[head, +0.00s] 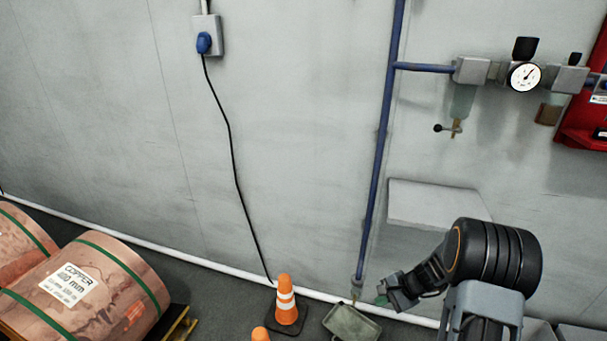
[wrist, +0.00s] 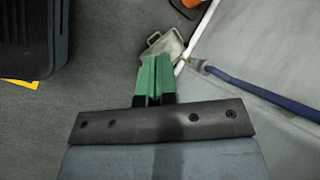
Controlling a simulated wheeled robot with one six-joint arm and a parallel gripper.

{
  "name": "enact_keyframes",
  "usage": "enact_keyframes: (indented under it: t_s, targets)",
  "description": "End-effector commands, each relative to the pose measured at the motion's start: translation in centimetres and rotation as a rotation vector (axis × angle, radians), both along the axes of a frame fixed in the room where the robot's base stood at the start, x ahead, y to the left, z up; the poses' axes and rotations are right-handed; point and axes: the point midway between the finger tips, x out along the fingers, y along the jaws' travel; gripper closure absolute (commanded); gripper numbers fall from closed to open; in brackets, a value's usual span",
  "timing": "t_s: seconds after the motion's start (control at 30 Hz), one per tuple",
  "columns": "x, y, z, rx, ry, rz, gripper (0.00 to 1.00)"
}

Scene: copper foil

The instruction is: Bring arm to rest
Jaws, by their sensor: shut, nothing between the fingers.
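My arm shows at the lower right of the head view, raised in front of the wall. My gripper (head: 381,300) points left there, and its small green fingertips show at the end. In the wrist view my gripper (wrist: 154,62) has its two green fingers side by side and closed together, with nothing between them. The gripper appears in line with a grey tray (head: 350,324) on the floor, which also shows beyond the fingertips in the wrist view (wrist: 172,45). I cannot tell the exact gap between them.
Copper foil rolls (head: 88,290) lie at the lower left. An orange cone (head: 286,299) stands by the wall. A blue pipe (head: 381,140) runs down the wall to above the tray. A gauge (head: 524,76) and a red cabinet (head: 588,105) are at the upper right.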

Motion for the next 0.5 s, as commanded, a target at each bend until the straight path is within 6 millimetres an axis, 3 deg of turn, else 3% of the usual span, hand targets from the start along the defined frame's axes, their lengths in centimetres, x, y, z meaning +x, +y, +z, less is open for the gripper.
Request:
enact_keyframes:
  t_s: [0.03,0.2,0.4,0.5]
  targets:
    - [-0.5,1.2,5.9,-0.05,-0.04,0.087,1.0]
    - [-4.0,4.4,17.7,-0.221,-0.145,0.362,1.0]
    - [-9.4,6.6,28.6,-0.44,-0.268,0.638,1.0]
    - [-11.8,7.0,32.5,-0.54,-0.322,0.743,1.0]
